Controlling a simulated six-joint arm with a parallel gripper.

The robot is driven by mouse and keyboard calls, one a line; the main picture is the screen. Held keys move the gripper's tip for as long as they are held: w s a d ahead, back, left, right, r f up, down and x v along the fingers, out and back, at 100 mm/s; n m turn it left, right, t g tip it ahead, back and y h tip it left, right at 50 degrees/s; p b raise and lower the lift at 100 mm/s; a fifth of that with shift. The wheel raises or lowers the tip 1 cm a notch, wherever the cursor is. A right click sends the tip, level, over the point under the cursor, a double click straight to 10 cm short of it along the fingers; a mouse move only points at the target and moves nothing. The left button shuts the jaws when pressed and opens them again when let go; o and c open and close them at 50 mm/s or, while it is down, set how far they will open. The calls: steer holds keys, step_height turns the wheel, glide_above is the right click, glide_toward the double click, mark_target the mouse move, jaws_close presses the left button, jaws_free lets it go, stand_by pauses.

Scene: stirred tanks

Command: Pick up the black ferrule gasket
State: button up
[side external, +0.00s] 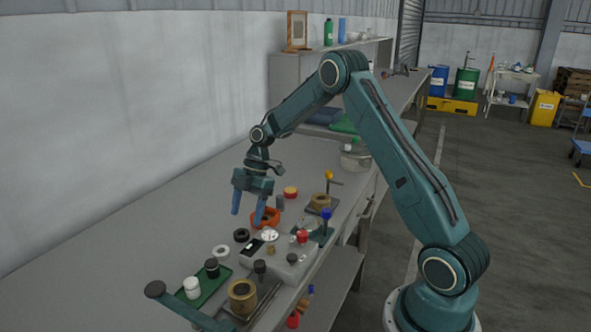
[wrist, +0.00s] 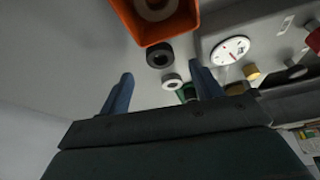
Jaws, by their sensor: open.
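The black ferrule gasket (side external: 241,235) is a small dark ring lying flat on the grey bench, just left of the orange tray (side external: 256,222). In the wrist view the black gasket (wrist: 160,56) shows below the orange tray (wrist: 124,12), which holds a pale ring. A white ring (side external: 221,252) lies close to the black one and also shows in the wrist view (wrist: 172,80). My gripper (side external: 247,213) is open and empty, fingers pointing down, above the bench beyond the black gasket. In the wrist view both rings appear between the blue fingers of my gripper (wrist: 162,73).
A grey block (side external: 286,268) with a round dial and several knobs stands right of the gasket. A green tray (side external: 208,292) with white and black jars and a brass cylinder (side external: 242,296) are nearer the camera. The bench's left side is clear, along the wall.

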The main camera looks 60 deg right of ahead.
mark_target(242, 233)
steer(key=shift+x, duration=2.35)
steer(key=shift+a, duration=0.1)
steer(key=shift+c, duration=0.2)
steer(key=c, duration=1)
